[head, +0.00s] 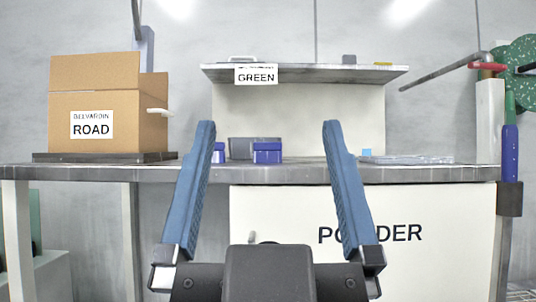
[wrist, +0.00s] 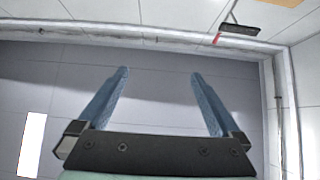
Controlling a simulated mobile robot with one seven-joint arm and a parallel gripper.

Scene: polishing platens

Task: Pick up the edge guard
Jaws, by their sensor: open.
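I cannot tell for sure which thing is the edge guard. Small things on the workbench (head: 100,172) are two blue boxes, one (head: 267,153) in the middle and one (head: 218,153) partly hidden by my left finger, a grey bin (head: 240,148) behind them, and a light blue block (head: 366,152) at right. A dark grey block (head: 349,59) and a yellow piece (head: 383,64) lie on the raised shelf. My gripper (head: 269,122) is open and empty, its blue fingers wide apart in front of the bench. In the wrist view my gripper (wrist: 160,73) has only walls and ceiling beyond it.
A cardboard box (head: 140,115) labelled ROAD stands on a dark plate at the bench's left. The shelf (head: 310,74) with a GREEN label overhangs the bench. A flat clear packet (head: 410,159) lies at right. Below is a white POWDER panel (head: 290,215). A green disc (head: 518,70) stands far right.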

